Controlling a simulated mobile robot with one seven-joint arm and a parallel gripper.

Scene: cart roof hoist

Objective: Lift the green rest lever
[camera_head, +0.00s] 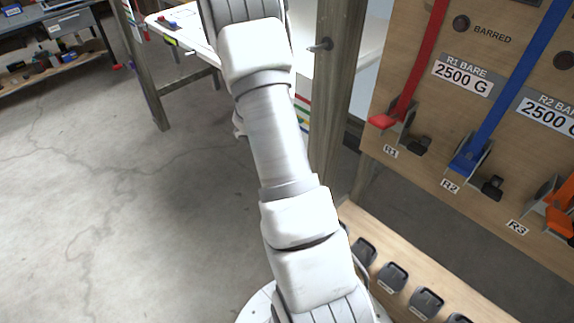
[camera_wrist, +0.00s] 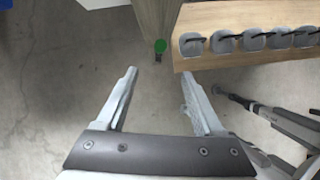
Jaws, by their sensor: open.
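A small round green knob (camera_wrist: 160,46) shows in the wrist view, beside the lower end of a wooden post (camera_wrist: 157,18); it looks like the end of the green rest lever. The lever's arm is not clearly visible. My gripper (camera_wrist: 158,73) is open and empty, its two fingers pointing toward the post. The knob lies beyond the fingertips in the picture, between their lines, and looks apart from them. In the head view my arm covers the middle and I cannot make out the knob.
A wooden shelf with several grey weights (camera_wrist: 222,41) lies right of the post. The head view shows a board (camera_head: 430,130) with red (camera_head: 423,60), blue (camera_head: 515,80) and orange straps. A metal peg (camera_head: 321,45) sticks out of the post. The floor (camera_head: 110,210) at left is clear.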

